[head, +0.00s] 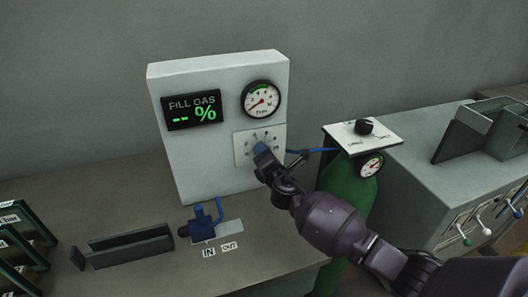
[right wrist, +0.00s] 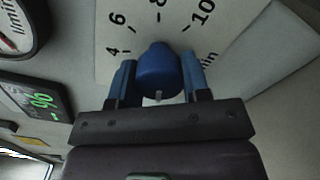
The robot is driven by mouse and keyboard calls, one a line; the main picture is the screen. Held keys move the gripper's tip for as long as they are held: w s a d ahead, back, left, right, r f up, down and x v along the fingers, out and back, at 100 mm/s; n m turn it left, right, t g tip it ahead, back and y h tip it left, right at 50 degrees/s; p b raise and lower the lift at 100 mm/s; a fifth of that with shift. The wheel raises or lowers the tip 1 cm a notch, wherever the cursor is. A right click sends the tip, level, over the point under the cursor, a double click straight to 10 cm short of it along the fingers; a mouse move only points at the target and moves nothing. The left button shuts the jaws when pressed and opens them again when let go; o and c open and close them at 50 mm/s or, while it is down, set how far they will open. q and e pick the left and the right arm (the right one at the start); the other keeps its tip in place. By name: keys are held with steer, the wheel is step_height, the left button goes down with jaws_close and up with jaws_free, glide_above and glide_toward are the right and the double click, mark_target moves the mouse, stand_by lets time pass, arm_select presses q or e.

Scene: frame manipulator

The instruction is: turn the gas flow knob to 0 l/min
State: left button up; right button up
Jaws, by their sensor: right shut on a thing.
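The gas flow knob (right wrist: 157,66) is blue and sits on a white dial plate (head: 243,146) on the front of the light grey panel box (head: 220,95). In the right wrist view, the dial shows 4, 6, 8 and 10 around the knob's far side; its other marks are hidden. A small white mark shows at the knob's near side. My right gripper (right wrist: 160,82) is shut on the knob, one blue finger on each side. In the head view, the gripper (head: 262,158) covers most of the knob. My left gripper is not in view.
A round gauge (head: 261,99) with a red needle sits above the dial, and a FILL GAS display (head: 192,109) reads "-- %". A green gas cylinder (head: 345,195) stands right of the box. A blue fitting (head: 201,223) and a dark tray (head: 130,248) lie on the bench.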

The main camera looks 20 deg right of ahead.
steer(key=shift+n, duration=0.6)
steer(key=o, duration=0.9)
steer(key=shift+o, duration=0.2)
steer(key=s, duration=1.1)
steer(key=shift+d, duration=0.2)
steer(key=shift+w, duration=0.1)
